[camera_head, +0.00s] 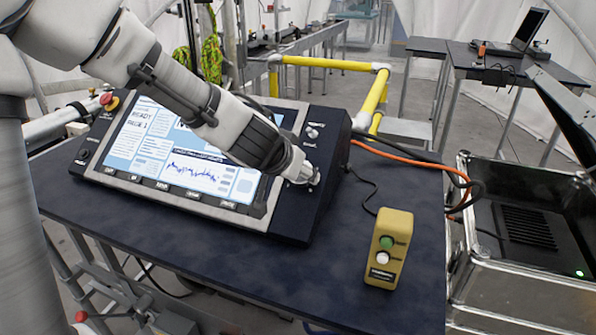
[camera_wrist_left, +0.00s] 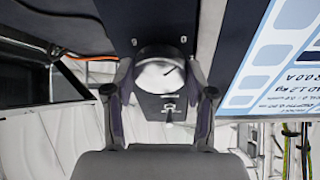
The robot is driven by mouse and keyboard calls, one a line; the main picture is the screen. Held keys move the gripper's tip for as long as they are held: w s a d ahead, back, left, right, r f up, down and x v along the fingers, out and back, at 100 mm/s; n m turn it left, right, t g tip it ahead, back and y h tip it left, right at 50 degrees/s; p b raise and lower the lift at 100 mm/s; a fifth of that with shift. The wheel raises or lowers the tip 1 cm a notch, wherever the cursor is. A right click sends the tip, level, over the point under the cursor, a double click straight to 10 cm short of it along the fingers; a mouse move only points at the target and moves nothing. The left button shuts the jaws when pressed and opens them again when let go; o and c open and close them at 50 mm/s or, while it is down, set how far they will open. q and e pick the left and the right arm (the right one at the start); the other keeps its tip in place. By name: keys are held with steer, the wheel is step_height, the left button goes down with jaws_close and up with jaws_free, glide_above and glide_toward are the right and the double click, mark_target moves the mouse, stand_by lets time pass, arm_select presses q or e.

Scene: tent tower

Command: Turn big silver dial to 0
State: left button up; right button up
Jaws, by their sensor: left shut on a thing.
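The big silver dial (camera_wrist_left: 158,76) is a pale round knob on the dark side strip of the console (camera_head: 322,190). In the left wrist view its face shows a short dark line towards the upper right. I cannot read any numbers around it. My left gripper (camera_wrist_left: 160,84) is shut on the dial, with one finger on each side. In the head view the arm reaches over the screen to the strip's lower part, where the gripper (camera_head: 305,176) mostly hides the dial. My right gripper is in neither view.
A smaller silver knob (camera_head: 312,131) sits higher on the same strip. The lit screen (camera_head: 215,170) lies under my left arm. A yellow button box (camera_head: 389,248) stands at the table's right, with an orange cable (camera_head: 400,156) behind it. The table front is clear.

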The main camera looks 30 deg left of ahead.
arm_select(q)
steer(key=shift+f, duration=0.1)
steer(key=o, duration=1.2)
steer(key=shift+c, duration=0.2)
